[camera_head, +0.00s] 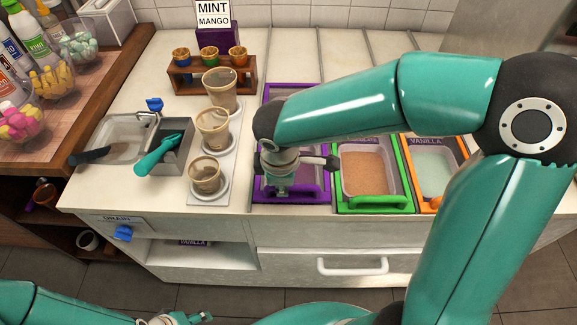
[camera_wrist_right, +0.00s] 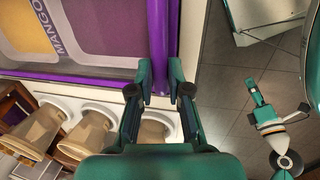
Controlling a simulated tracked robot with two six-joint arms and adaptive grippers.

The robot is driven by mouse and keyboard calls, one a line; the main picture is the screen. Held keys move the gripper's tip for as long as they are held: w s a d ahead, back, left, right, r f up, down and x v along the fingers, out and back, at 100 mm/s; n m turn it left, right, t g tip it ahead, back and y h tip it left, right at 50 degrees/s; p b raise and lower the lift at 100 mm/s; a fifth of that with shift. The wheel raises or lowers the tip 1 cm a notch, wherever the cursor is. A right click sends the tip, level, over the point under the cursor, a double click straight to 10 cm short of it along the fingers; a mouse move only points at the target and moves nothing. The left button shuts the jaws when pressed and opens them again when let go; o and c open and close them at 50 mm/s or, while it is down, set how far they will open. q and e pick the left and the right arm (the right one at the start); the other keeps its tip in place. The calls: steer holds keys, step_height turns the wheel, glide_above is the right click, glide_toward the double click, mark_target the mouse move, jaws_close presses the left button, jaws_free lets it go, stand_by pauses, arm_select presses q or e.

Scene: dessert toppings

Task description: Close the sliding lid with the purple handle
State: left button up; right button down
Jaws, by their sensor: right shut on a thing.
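The purple handle (camera_head: 300,196) is at the front edge of the purple-framed mango bin, left of the green one. In the wrist view the handle (camera_wrist_right: 158,45) is a purple bar that runs down between my right gripper's fingers. My right gripper (camera_head: 280,188) reaches it from above and is shut on it; its fingers (camera_wrist_right: 160,92) show on both sides of the bar. My arm hides much of the purple bin and lid, so I cannot tell how far the lid is open. My left gripper (camera_wrist_right: 258,92) is away over the floor, its jaws unclear.
A green-handled bin (camera_head: 370,204) and an orange-handled bin (camera_head: 428,206) stand to the right. Several brown cups stand left of the purple bin, close to my right gripper. A wooden cone rack (camera_head: 212,75) is behind them. A drawer handle (camera_head: 352,266) is below the counter.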

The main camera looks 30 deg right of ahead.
steer(key=shift+s+a+b, duration=0.15)
steer(key=shift+s+a, duration=0.3)
steer(key=shift+s, duration=0.2)
steer(key=shift+s+a+b, duration=0.15)
steer(key=shift+s+a, duration=0.25)
steer(key=shift+s, duration=0.2)
steer(key=c, duration=1.1)
jaws_free()
steer(key=shift+s, duration=0.2)
steer(key=shift+w, duration=0.1)
steer(key=r, duration=0.4)
steer(key=s+r, duration=0.1)
steer(key=r, duration=0.2)
steer(key=s+a+r, duration=0.1)
steer(key=r, duration=0.3)
steer(key=shift+r, duration=0.35)
